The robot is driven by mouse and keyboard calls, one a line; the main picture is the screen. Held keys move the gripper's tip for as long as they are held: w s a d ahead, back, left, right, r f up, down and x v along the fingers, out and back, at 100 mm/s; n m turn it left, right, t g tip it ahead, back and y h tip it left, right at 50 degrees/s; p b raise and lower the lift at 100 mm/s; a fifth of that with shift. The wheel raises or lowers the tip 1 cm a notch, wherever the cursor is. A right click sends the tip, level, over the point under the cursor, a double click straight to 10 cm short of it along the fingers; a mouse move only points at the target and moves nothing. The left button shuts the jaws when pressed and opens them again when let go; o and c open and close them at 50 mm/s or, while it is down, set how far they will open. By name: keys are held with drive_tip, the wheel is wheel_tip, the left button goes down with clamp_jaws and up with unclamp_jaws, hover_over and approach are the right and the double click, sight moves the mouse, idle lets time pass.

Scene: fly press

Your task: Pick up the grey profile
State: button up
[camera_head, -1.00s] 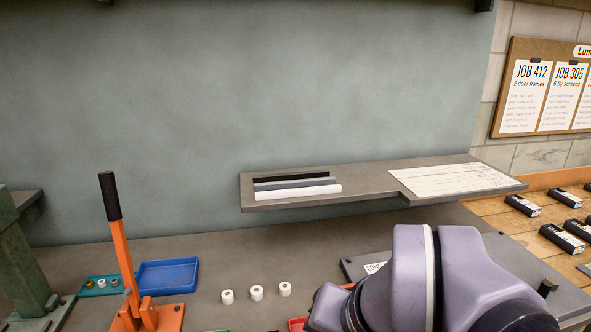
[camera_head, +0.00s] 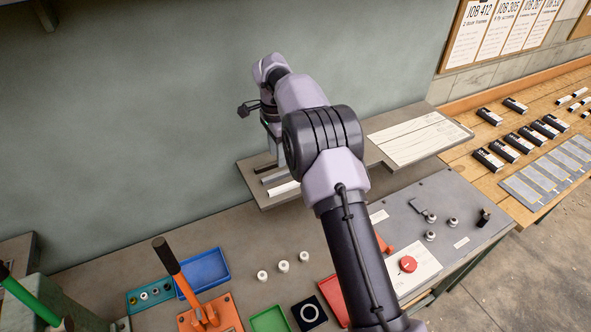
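The grey profile (camera_head: 270,179) lies on a grey raised shelf (camera_head: 250,190) against the wall, between a dark profile (camera_head: 263,168) and a white profile (camera_head: 284,188). Only their left parts show; my arm hides the rest. My gripper (camera_head: 274,148) points down over the profiles, at or just above them. My arm covers much of it, so I cannot tell whether its fingers are open or shut, or whether they touch the grey profile.
A white sheet (camera_head: 412,138) lies on the shelf's right part. Below are a blue tray (camera_head: 204,272), several small white rollers, an orange lever press (camera_head: 208,312) and a panel with a red knob (camera_head: 407,264). Black boxes lie on the wooden bench at right.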

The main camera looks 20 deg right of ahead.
sight(279, 174)
drive_tip(key=f, duration=0.8)
drive_tip(key=shift+w+d+f, duration=0.1)
drive_tip(key=shift+w+f, duration=0.15)
drive_tip(key=shift+w, duration=0.15)
drive_tip(key=shift+s+r, duration=0.1)
drive_tip(key=shift+c, duration=0.7)
clamp_jaws()
